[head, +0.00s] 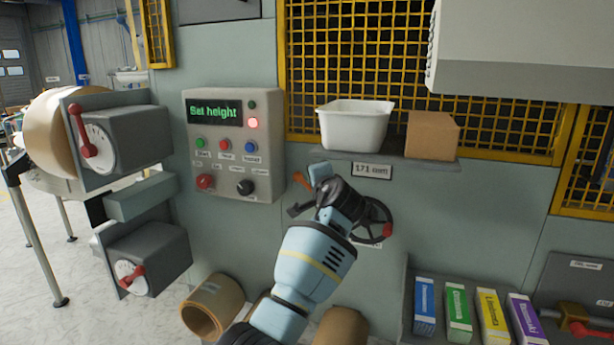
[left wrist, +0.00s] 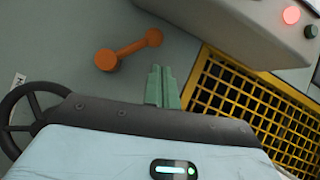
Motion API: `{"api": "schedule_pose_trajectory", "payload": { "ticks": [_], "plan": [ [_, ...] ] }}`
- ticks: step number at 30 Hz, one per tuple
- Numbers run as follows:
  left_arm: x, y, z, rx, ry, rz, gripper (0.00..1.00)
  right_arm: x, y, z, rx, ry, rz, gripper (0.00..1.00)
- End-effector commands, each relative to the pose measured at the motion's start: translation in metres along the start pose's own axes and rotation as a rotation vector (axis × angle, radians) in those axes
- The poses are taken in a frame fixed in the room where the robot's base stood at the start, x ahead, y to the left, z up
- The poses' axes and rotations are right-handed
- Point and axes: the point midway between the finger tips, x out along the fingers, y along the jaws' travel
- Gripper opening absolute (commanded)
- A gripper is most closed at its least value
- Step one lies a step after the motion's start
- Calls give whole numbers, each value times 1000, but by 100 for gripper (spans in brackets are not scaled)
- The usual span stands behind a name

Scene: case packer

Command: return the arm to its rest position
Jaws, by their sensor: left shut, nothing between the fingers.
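My left arm reaches up from the bottom middle of the head view to the grey machine front, its left gripper (head: 318,177) between the control panel and the black handwheel (head: 376,212). In the left wrist view the gripper's two green fingers (left wrist: 160,72) are together with nothing between them. An orange handle (left wrist: 130,49) is beside the fingertips, apart from them in the picture; only a bit of it (head: 302,181) shows in the head view. The handwheel is partly hidden behind my arm. My right gripper is not in view.
The control panel (head: 232,150) reads "Set height" with a red lamp lit. A shelf (head: 388,160) above my gripper carries a white bin (head: 354,127) and a cardboard box (head: 432,137). Grey boxes with red levers stand at left. Cardboard rolls (head: 212,306) and colored cartons (head: 458,310) are below.

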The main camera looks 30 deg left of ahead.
Motion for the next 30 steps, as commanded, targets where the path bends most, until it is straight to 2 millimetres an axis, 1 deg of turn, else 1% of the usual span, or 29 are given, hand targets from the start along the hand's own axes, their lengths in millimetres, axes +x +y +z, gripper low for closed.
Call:
{"api": "schedule_pose_trajectory", "payload": {
  "ticks": [1,3,6,23,26,29,30],
  "plan": [
    [-6,0,0,-2,1,0,0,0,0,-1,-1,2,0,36],
    [-11,0,0,-1,1,-1,0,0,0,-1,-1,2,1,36],
    [-15,0,0,0,1,0,0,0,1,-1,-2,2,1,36],
    [-16,1,0,0,2,1,0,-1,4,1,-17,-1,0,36],
    [-16,17,2,1,14,15,0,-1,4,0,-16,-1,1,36],
    [-17,56,7,-2,49,53,0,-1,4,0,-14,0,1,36],
    [-19,77,11,-7,68,75,0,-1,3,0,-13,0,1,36]
  ]
}}
